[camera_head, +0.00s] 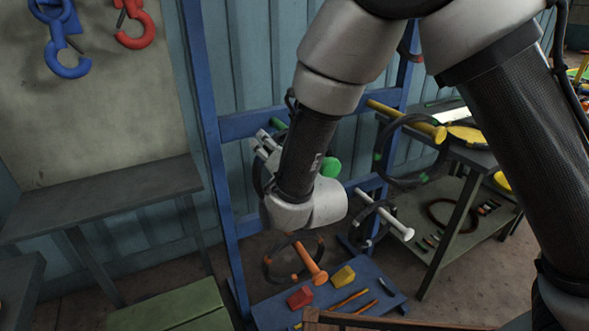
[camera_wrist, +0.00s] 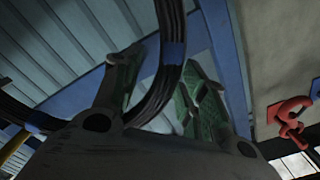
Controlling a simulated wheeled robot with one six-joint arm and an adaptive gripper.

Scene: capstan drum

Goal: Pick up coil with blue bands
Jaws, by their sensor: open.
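The coil with blue bands shows large in the wrist view as a black looped cable (camera_wrist: 172,25) with a blue band (camera_wrist: 173,53). It runs down from the top edge and curves to the left. My gripper (camera_wrist: 160,70) is open, with green-padded fingers. The cable crosses the view between the two fingers; I cannot tell whether it touches them. In the head view, my arm hides most of the gripper, and the coil cannot be made out clearly. A green-tipped peg (camera_head: 331,167) sticks out beside my wrist.
A blue rack frame (camera_head: 207,130) carries pegs. A green-banded coil (camera_head: 385,150) hangs near a yellow peg (camera_head: 425,125). Another coil (camera_head: 362,222) is on a white peg. An orange-banded coil (camera_head: 270,268) is on an orange peg. A dark bench (camera_head: 110,200) stands left.

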